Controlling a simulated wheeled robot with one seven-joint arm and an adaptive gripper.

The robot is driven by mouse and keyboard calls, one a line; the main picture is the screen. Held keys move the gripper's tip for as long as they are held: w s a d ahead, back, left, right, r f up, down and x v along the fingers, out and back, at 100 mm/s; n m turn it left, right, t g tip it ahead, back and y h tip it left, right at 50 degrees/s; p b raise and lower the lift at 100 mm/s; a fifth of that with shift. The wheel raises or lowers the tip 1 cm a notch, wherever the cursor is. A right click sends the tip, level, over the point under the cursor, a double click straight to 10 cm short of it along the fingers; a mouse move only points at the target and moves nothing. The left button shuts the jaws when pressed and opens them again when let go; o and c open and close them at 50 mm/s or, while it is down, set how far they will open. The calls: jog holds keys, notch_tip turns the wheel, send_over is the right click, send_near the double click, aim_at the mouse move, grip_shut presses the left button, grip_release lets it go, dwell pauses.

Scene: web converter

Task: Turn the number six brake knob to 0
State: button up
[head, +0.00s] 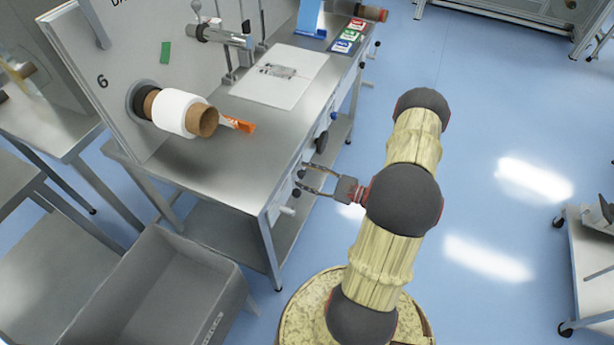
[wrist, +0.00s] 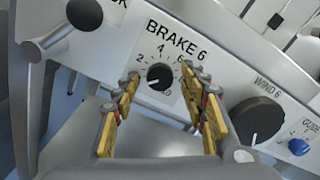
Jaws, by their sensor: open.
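The BRAKE 6 knob (wrist: 160,76) is a small black round knob on a light dial plate with numbers around it, in the middle of the wrist view. A small white mark shows at its lower left side; the exact reading is too small to tell. My gripper (wrist: 160,79) is open, its yellow-padded fingers to the left and right of the knob as seen from the wrist. Contact cannot be told. In the head view my gripper (head: 301,176) points at the front panel of the steel table, and the brake knob cannot be made out there.
The larger black WIND 6 knob (wrist: 257,120) and a blue GUIDE knob (wrist: 298,146) lie to the right on the panel. Another black knob (wrist: 84,14) is at upper left. A grey bin (head: 165,290) stands at lower left in the head view. Blue floor is open to the right.

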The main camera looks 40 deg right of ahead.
jog(key=shift+s+d, duration=0.1)
jog(key=v, duration=1.1)
jog(key=shift+s, duration=0.35)
jog(key=shift+d+f, duration=0.1)
